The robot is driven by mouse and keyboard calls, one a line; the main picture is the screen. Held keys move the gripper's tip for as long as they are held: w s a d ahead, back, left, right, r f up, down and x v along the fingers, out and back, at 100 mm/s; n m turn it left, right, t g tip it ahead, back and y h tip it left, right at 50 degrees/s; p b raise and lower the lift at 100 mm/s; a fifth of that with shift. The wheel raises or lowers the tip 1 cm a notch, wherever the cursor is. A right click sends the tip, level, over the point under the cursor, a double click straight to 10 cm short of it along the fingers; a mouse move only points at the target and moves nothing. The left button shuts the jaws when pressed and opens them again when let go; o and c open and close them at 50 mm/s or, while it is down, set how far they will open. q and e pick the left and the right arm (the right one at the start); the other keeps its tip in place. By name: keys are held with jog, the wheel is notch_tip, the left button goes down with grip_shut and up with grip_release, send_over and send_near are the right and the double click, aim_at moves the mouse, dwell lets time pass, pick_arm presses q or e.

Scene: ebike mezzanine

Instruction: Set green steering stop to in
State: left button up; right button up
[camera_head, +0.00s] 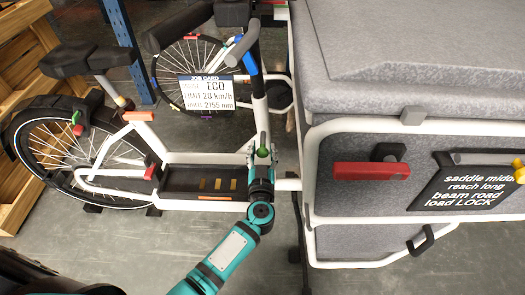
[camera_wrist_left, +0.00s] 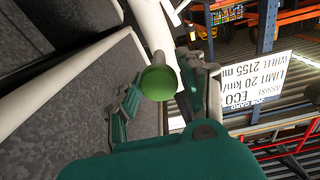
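The green steering stop is a round green knob (camera_head: 262,152) on a pale stem, low on the bike's white front column (camera_head: 260,110). In the left wrist view the green knob (camera_wrist_left: 158,82) faces the camera, its stem running up behind it. My left gripper (camera_head: 261,148) is at the knob, pointing away from me. In the left wrist view its fingers (camera_wrist_left: 162,97) are apart, one on each side of the knob, with visible gaps. Whether the stop is in or out I cannot tell. My right gripper is not in view.
A big grey cargo box (camera_head: 420,150) with white rails and a red handle (camera_head: 370,171) stands close on the right. A job card (camera_head: 206,92) hangs behind the column. The saddle (camera_head: 80,60) and rear wheel are left. Bare floor (camera_head: 130,245) lies in front.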

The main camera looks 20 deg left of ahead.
aim_at(263, 140)
pick_arm(q)
grip_shut()
jog(key=shift+f, duration=0.15)
jog(key=shift+w, duration=0.1)
jog(key=x, duration=0.1)
jog(key=p+x, duration=0.1)
jog(key=x, duration=0.1)
jog(key=shift+w+r, duration=0.1)
jog(key=shift+r, duration=0.15)
jog(key=shift+w+a+f, duration=0.15)
jog(key=shift+w, duration=0.3)
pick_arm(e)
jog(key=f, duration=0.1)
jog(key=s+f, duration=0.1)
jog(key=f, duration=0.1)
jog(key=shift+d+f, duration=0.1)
pick_arm(q)
jog(key=shift+o, duration=2.1)
grip_release()
